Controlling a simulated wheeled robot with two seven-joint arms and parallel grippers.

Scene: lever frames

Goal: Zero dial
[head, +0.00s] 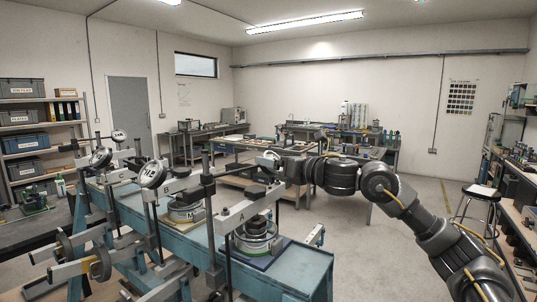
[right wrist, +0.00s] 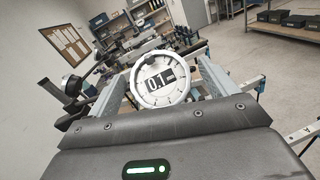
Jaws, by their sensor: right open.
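A round white dial (right wrist: 160,80) with a pale rim sits between the fingers of my right gripper (right wrist: 158,88) in the right wrist view. Its dark window seems to read 0.1, with a small mark beside it. The fingers are apart, one on each side of the dial; I cannot tell whether they touch the rim. In the head view, my right gripper (head: 279,165) is at the dial (head: 268,158) above the nearest lever frame, whose beam (head: 235,212) is marked A. My left gripper is not in view.
More dials (head: 152,174) stand on the neighbouring lever frames along the blue bench (head: 305,270). Dark upright posts (head: 208,200) and weights on the beams crowd the left. A stool (head: 482,192) stands at the right. The floor behind my right arm is open.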

